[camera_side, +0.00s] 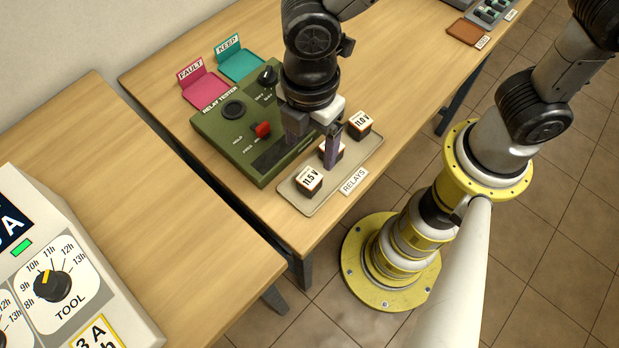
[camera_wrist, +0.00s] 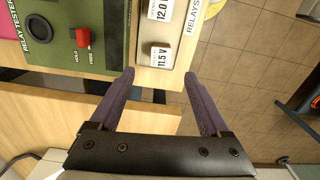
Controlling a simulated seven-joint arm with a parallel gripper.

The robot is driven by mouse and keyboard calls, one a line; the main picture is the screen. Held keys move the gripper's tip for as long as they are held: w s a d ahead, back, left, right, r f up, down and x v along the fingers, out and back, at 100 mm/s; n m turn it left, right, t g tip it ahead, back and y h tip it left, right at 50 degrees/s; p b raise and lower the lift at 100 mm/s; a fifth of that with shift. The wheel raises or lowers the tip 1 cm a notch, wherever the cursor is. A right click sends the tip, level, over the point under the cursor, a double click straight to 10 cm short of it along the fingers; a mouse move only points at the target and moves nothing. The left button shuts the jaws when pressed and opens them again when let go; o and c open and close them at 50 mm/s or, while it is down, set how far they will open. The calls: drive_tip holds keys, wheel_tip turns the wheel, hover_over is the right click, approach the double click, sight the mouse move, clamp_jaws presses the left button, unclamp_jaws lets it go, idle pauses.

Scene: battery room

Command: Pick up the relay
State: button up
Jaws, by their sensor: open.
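Small brown relays with white labels stand on a grey tray (camera_side: 298,203) marked RELAYS. The 11.5 V relay (camera_side: 311,180) is at the near end and the 11.0 V relay (camera_side: 360,122) at the far end. A middle relay (camera_side: 338,152) is partly hidden behind a finger of my gripper. In the wrist view, the 11.5 V relay (camera_wrist: 162,56) lies just beyond my fingertips, and the 12.0 V relay (camera_wrist: 161,10) is cut by the top edge. My gripper (camera_side: 312,153) is open with nothing between its fingers; its fingers also show in the wrist view (camera_wrist: 159,77).
The green relay tester (camera_side: 225,128), with a red lever (camera_side: 262,130) at its hold/free marks, stands beside the tray. Behind it are a pink FAULT mat (camera_side: 208,92) and a teal KEEP mat (camera_side: 242,66). Free wood lies toward the far right.

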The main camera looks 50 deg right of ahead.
sight(310, 177)
wheel_tip(310, 177, down, 6)
drive_tip(key=shift+f, duration=0.15)
drive_tip(key=shift+s+a+f, duration=0.1)
drive_tip(key=shift+a+f, duration=0.05)
drive_tip(key=shift+f, duration=2.5)
clamp_jaws()
